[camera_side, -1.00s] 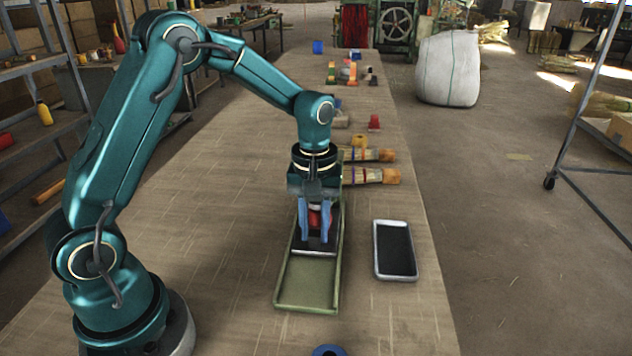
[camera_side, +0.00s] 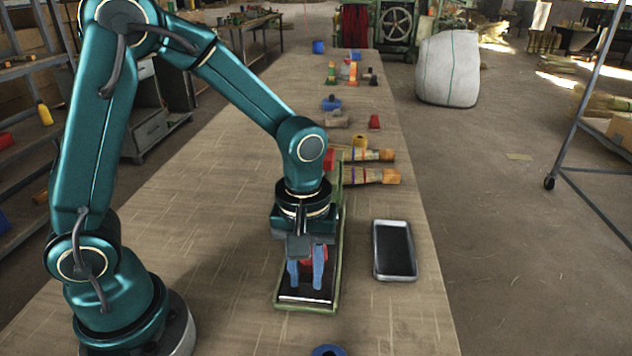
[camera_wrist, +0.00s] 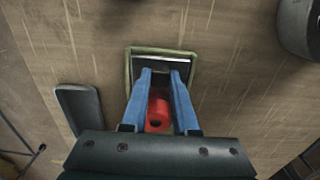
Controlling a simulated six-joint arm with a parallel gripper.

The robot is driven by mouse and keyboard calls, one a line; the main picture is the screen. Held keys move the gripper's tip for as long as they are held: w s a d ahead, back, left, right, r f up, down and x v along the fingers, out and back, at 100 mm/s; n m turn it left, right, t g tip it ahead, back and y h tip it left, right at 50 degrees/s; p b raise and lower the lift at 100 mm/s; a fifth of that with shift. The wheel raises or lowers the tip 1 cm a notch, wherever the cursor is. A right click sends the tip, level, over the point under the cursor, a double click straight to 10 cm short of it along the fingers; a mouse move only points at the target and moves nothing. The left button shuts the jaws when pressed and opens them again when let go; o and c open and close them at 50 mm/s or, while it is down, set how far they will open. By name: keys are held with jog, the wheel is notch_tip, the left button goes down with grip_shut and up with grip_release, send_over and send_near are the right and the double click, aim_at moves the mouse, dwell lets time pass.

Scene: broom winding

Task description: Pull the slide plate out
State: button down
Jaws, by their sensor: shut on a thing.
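The slide plate (camera_side: 303,293) is a dark plate with a bright front edge. It lies in a long green tray-like frame (camera_side: 337,272) on the table, at the frame's near end. A red knob stands on the plate and shows between my fingers in the wrist view (camera_wrist: 158,114). My gripper (camera_side: 306,280) has its blue fingers down on both sides of the knob, shut on it. In the wrist view the plate (camera_wrist: 160,68) shows just past my fingertips, inside the frame's end.
A grey tray with a dark inside (camera_side: 395,250) lies right of the frame. Two broom bundles (camera_side: 370,175) lie behind it. A blue ring (camera_side: 328,350) is at the near edge. Several small coloured things stand farther back. The table left of the frame is clear.

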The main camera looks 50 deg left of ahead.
jog(key=shift+s+d, duration=0.15)
jog(key=shift+d, duration=0.05)
jog(key=c, duration=0.7)
grip_release()
jog(key=shift+r, duration=2.55)
